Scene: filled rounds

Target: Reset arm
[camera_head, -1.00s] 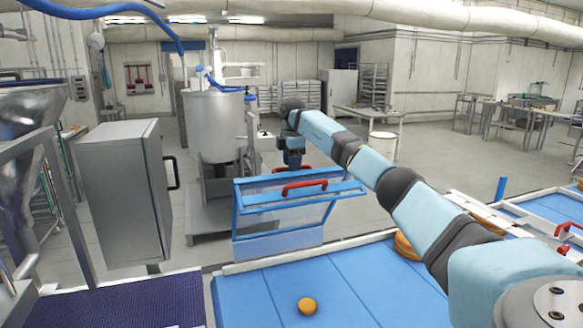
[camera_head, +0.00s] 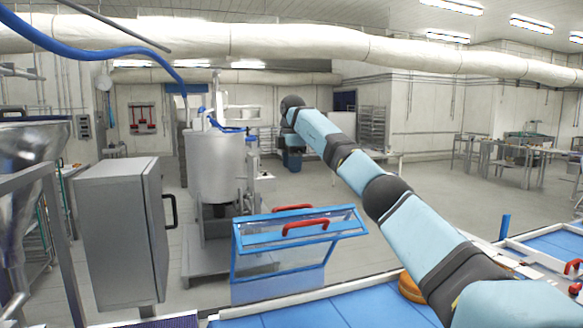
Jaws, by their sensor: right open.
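My right arm reaches in from the lower right across the picture. My right gripper (camera_head: 292,160) hangs at its far end, pointing down and seen small. It is open and nothing shows in it. It is above and beyond the blue-framed clear guard (camera_head: 290,250) with red handles (camera_head: 305,224), and apart from it. My left gripper is out of view.
A blue conveyor (camera_head: 360,306) runs along the bottom edge, with an orange round (camera_head: 411,288) partly behind my arm. A grey cabinet (camera_head: 120,235) stands at left. A steel vat (camera_head: 216,165) stands behind the guard. The floor at centre right is clear.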

